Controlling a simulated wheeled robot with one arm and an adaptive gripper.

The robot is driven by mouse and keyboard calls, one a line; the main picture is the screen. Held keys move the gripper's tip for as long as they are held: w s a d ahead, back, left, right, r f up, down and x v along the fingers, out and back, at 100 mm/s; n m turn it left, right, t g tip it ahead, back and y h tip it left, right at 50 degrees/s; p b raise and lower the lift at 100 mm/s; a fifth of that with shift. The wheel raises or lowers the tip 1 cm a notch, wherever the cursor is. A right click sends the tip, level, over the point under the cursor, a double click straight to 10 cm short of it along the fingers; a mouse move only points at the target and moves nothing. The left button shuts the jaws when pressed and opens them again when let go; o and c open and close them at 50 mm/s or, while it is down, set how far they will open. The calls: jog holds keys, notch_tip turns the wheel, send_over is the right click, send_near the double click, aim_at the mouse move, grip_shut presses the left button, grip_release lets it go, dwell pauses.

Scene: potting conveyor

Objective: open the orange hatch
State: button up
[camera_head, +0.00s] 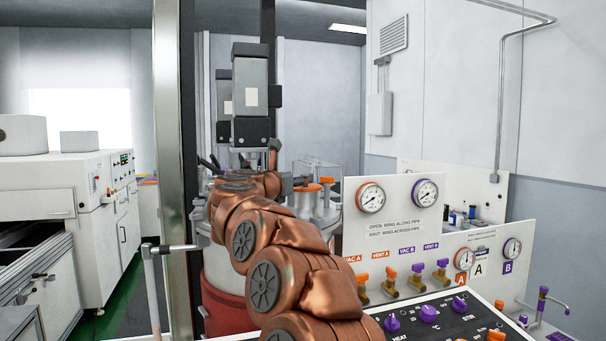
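An orange round lid-like part (308,188) shows on top of the pale vessel behind my arm. It may be the orange hatch, and it looks flat and lowered. A smaller orange cap (327,180) stands just to its right. My copper arm reaches from the bottom right up to the vessel top. Its far end is just left of the orange part, by a small dark grey piece (286,185). My gripper's fingers cannot be made out, and whether they touch anything is hidden. My arm covers much of the vessel's front.
A panel with gauges (371,197) and orange and purple valves stands right of the vessel. A control box with purple knobs (428,314) is at the lower right. A metal post (170,120) rises left of my arm. White cabinets (75,190) stand at the left, beside green floor.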

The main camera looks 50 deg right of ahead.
jog(key=shift+p+x, duration=0.6)
jog(key=shift+x, duration=1.45)
jog(key=shift+c, duration=0.2)
grip_shut()
